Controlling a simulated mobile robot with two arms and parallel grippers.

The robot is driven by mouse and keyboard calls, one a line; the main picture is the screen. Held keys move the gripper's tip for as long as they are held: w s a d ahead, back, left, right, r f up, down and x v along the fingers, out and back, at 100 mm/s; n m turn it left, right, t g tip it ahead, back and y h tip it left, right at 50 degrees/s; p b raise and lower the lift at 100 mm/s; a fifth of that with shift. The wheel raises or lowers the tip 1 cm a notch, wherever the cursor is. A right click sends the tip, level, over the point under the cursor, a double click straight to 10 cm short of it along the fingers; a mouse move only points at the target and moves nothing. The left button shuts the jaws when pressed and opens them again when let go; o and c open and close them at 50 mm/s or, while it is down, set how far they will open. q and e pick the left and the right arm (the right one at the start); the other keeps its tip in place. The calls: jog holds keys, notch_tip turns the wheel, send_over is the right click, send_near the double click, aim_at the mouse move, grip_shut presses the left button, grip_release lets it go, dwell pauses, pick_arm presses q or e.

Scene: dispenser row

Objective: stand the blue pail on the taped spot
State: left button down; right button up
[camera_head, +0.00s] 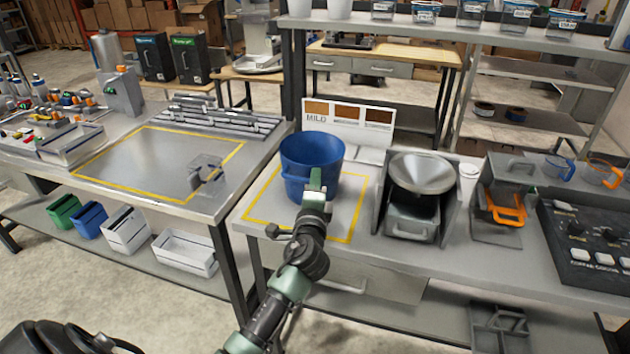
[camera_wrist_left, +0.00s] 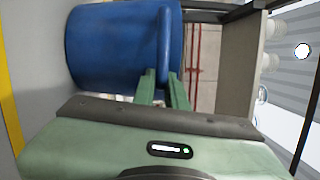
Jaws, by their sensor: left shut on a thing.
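The blue pail (camera_head: 311,158) is upright over the yellow-taped spot (camera_head: 359,208) on the grey bench, inside the tape outline as seen from my head. I cannot tell whether its base touches the bench. My left gripper (camera_head: 314,186) is shut on the pail's near side. In the left wrist view, the green fingers (camera_wrist_left: 164,88) close on the upright handle strip of the pail (camera_wrist_left: 110,45). Yellow tape shows at that view's left edge. The pail hides part of the spot's far side. My right gripper is not in view.
A sign panel (camera_head: 348,122) stands behind the pail. A metal funnel (camera_head: 422,172) on a grey stand is close to its right. An orange-handled dispenser (camera_head: 507,208) and a black control panel (camera_head: 590,240) are farther right. A larger taped area (camera_head: 150,158) lies on the left table.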

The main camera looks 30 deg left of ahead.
pick_arm(q)
jog(key=c, duration=1.4)
grip_release()
jog(key=shift+f, duration=0.1)
jog(key=shift+c, duration=0.2)
jog(key=shift+r, duration=0.2)
jog(key=shift+s+d+f, duration=0.15)
jog(key=shift+s, duration=0.1)
jog(key=r+b+v, duration=0.1)
jog(key=b+v, duration=0.1)
jog(key=v, duration=0.9)
jog(key=shift+s+f, duration=0.25)
jog(key=shift+f, duration=0.15)
jog(key=shift+d, duration=0.1)
